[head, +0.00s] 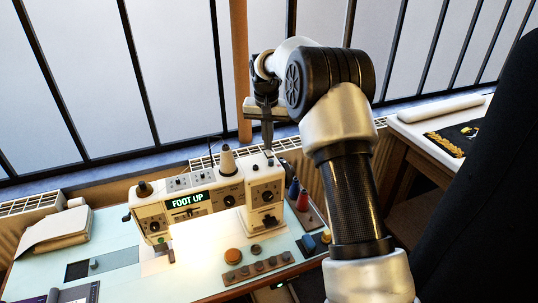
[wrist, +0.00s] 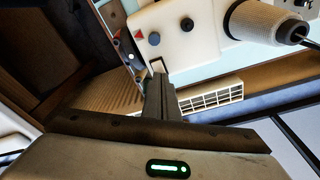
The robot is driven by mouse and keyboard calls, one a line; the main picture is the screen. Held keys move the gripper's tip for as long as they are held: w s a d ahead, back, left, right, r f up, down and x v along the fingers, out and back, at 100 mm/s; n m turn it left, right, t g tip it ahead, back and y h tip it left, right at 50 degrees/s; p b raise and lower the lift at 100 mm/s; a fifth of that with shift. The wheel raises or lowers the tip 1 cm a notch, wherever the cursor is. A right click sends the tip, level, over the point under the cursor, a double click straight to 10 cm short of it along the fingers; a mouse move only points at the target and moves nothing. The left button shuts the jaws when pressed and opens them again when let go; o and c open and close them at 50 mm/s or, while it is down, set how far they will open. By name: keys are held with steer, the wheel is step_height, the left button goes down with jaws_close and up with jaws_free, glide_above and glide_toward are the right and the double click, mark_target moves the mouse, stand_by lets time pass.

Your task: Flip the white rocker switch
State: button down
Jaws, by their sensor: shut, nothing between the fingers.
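The cream sewing machine (head: 185,207) stands on the pale blue table, its display reading "FOOT UP". In the wrist view, a small white rocker switch (wrist: 158,66) in a dark surround sits at the edge of the machine's white housing (wrist: 175,25). My gripper (wrist: 160,82) is shut and empty, its fingertips right at the switch and partly covering it. I cannot tell if they touch. In the head view, my gripper (head: 267,146) points down at the top of the machine's right end. The switch is too small to make out surely there.
A thread cone (head: 227,160) stands on the machine, left of my gripper. Red and blue cones (head: 301,199) stand to its right. An orange knob (head: 232,256) and several buttons are in front. The window wall and radiator grille (head: 205,160) are close behind.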

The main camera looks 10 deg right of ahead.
steer(key=shift+f, duration=0.55)
step_height(320, 180, up, 7)
steer(key=p, duration=0.5)
stand_by(0.5)
